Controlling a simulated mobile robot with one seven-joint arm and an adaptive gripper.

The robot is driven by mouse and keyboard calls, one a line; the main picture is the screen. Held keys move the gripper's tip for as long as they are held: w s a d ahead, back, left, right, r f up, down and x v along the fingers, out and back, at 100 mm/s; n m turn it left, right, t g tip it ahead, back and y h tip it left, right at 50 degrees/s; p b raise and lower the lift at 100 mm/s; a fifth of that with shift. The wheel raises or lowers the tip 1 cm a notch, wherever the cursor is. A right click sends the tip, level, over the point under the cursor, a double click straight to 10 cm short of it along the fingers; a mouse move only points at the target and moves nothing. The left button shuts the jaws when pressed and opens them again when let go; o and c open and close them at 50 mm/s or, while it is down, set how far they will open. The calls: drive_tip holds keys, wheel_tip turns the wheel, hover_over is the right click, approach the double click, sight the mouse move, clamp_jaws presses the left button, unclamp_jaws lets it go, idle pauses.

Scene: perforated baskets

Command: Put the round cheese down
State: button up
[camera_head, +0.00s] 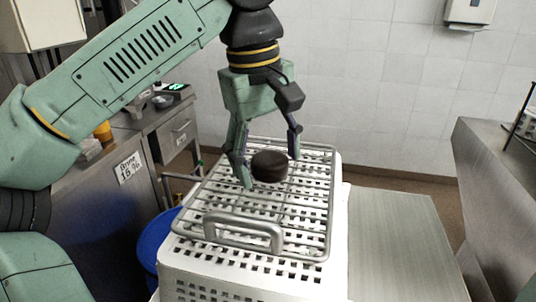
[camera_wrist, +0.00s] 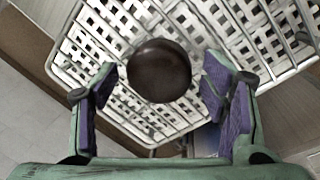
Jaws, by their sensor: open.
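The round cheese is a small dark brown disc (camera_head: 269,166). In the head view it sits on or just over the wire rack (camera_head: 246,237) that lies on top of the white perforated basket (camera_head: 215,275). My gripper (camera_head: 268,165) is open, with one finger on each side of the cheese. In the wrist view the cheese (camera_wrist: 159,70) lies between the purple-padded fingers of my gripper (camera_wrist: 160,88), with a visible gap on both sides. Neither pad touches it there. Whether the cheese rests fully on the rack bars is hard to tell.
A metal table (camera_head: 392,245) is bare to the right of the basket. A blue bin (camera_head: 152,240) stands at its left. A steel counter (camera_head: 500,160) is at the far right. A cabinet with a drawer (camera_head: 178,130) stands behind on the left.

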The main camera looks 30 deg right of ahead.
sight(262, 159)
drive_tip(key=r, duration=0.5)
drive_tip(key=a+r, duration=0.1)
drive_tip(key=r, duration=0.1)
drive_tip(key=shift+r, duration=0.3)
